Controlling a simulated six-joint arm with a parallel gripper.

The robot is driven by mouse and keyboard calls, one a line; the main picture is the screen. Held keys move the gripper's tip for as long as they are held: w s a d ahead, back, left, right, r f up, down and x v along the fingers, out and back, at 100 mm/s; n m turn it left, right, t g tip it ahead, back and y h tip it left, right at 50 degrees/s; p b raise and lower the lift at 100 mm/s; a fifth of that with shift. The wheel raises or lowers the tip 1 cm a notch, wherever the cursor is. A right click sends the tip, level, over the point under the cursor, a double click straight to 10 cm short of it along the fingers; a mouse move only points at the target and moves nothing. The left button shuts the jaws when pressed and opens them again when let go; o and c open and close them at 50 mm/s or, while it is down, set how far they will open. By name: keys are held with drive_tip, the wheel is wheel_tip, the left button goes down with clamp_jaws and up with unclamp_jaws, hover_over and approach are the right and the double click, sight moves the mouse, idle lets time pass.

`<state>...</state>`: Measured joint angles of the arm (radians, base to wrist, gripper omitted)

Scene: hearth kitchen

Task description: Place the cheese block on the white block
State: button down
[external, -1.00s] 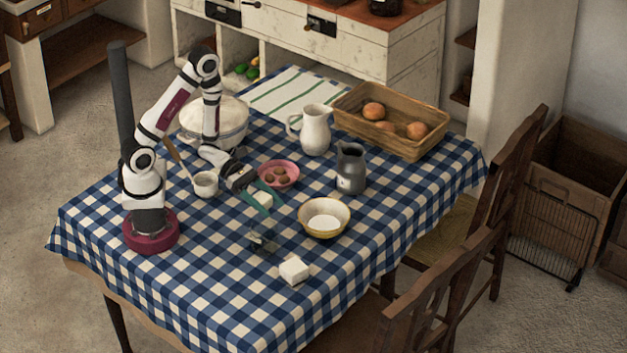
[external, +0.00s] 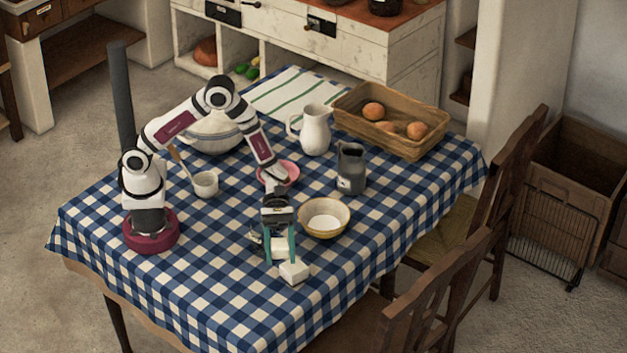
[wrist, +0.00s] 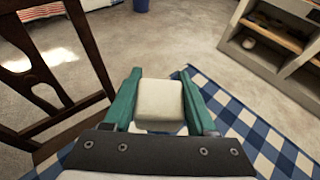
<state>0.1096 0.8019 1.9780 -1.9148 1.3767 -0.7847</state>
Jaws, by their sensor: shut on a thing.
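The cheese block (external: 281,244) is a pale cream block held between the teal fingers of my gripper (external: 280,254). In the wrist view the cheese block (wrist: 160,98) sits between both fingers of my gripper (wrist: 160,97), which is shut on it. The white block (external: 294,272) lies on the checked cloth near the table's front edge. The held block appears just behind and left of the white block in the external view. I cannot tell whether the two blocks touch, or the exact height of the held one.
A yellow-rimmed bowl (external: 324,218) stands close to the right of my gripper. A dark jug (external: 351,168), a white pitcher (external: 315,130) and a pink bowl (external: 291,170) stand farther back. A small dark object (external: 256,238) is partly hidden left of the gripper. A wooden chair (external: 440,285) is at the table edge.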

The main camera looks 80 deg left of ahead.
sight(294, 274)
drive_tip(key=w, duration=0.1)
drive_tip(key=w+a+f, duration=0.1)
drive_tip(key=w+f, duration=0.1)
drive_tip(key=shift+a, duration=0.4)
drive_tip(key=shift+w+a+f, duration=0.1)
drive_tip(key=shift+w+f, duration=0.05)
drive_tip(key=shift+f, duration=0.95)
drive_tip(key=shift+w+a+f, duration=0.1)
drive_tip(key=shift+f, duration=1)
drive_tip(key=shift+f, duration=0.1)
